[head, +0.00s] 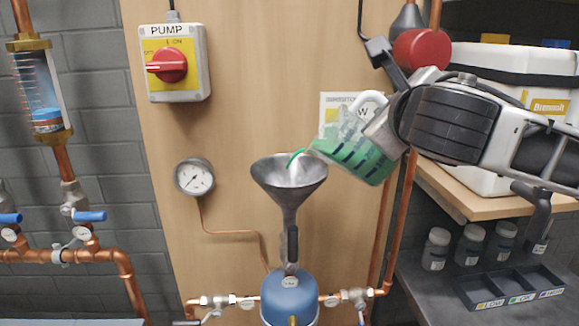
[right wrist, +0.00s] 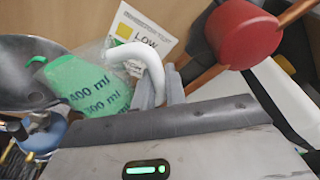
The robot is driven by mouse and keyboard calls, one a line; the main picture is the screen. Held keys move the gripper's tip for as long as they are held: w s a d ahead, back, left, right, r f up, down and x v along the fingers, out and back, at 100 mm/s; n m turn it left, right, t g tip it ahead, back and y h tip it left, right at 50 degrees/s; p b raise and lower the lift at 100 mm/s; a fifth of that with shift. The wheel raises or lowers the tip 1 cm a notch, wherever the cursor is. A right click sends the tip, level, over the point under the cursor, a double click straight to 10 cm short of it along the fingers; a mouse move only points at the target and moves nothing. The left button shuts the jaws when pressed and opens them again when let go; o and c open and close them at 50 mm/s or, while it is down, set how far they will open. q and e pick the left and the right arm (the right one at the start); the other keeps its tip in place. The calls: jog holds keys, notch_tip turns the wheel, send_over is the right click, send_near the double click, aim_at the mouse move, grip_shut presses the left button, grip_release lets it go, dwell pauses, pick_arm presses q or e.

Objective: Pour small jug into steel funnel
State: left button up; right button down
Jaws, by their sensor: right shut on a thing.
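The small jug (head: 357,152) is clear with a white handle and holds green liquid. It is tilted to the left, its spout over the steel funnel (head: 272,170), and a green stream shows at the spout above the funnel's bowl. My right gripper (head: 383,127) is shut on the jug's handle. In the right wrist view the jug (right wrist: 90,85) shows its 400 ml and 300 ml marks, with the funnel (right wrist: 30,80) beside it at the left edge. The funnel stands upright over a blue vessel (head: 289,296). My left gripper is not in view.
A pump switch box (head: 172,62) and a pressure gauge (head: 194,177) are on the wooden panel. Copper pipes run left and below. At right are a white box (head: 500,65) on a shelf, several small jars (head: 470,245) and a dark labelled tray (head: 510,287).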

aim_at(374, 94)
jog(key=shift+w+a+r+n, duration=0.15)
jog(key=shift+a+r+n, duration=0.05)
jog(key=shift+a+n, duration=0.4)
dwell(1.6)
jog(key=shift+w+a+r+n+h, duration=0.15)
jog(key=shift+a+r+n+h, duration=0.25)
jog(key=shift+a+r+n, duration=0.35)
dwell(1.9)
jog(key=shift+w+a+r+n+g, duration=0.15)
jog(key=shift+a+r+n, duration=0.2)
jog(key=shift+a, duration=0.3)
jog(key=shift+w+a+r+n+g, duration=0.15)
jog(key=shift+a+r+n, duration=0.15)
jog(key=shift+a, duration=0.35)
jog(key=shift+w+a+r+n, duration=0.15)
jog(key=shift+a+r+n, duration=0.2)
jog(key=shift+a, duration=0.3)
dwell(1.2)
